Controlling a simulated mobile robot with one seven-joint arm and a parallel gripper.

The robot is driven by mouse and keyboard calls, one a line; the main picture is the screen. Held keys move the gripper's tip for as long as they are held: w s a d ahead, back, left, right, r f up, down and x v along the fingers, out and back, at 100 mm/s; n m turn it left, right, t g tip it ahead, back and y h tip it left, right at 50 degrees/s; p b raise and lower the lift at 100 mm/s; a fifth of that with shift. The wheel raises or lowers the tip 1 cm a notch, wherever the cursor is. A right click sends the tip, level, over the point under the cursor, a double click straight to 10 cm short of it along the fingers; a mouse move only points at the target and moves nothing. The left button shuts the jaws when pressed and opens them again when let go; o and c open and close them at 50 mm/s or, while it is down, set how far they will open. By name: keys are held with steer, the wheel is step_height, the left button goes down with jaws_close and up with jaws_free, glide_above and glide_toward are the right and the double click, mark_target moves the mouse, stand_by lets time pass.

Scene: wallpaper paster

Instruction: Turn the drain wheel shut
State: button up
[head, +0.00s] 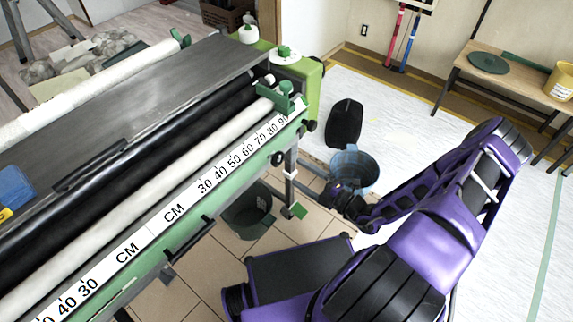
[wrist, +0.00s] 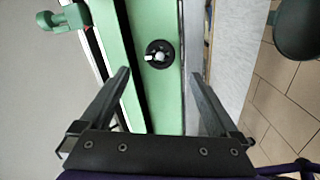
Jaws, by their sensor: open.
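A small round black wheel with a pale centre (wrist: 160,54) sits on a green panel of the machine in the wrist view. I take it as the drain wheel. My gripper (wrist: 161,76) is open, with one finger to each side of the wheel's line. The wheel appears beyond the fingertips, and no contact shows. In the head view my gripper (head: 340,196) is low beside the machine's end, in front of a blue bucket. I cannot make out the same wheel in the head view.
The green pasting machine (head: 180,150) fills the left. A wooden table (head: 520,80) is at the right. Open floor lies between.

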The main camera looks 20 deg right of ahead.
steer(key=v, duration=0.7)
steer(key=shift+s, duration=0.25)
steer(key=shift+d+f, duration=0.1)
steer(key=shift+d, duration=0.05)
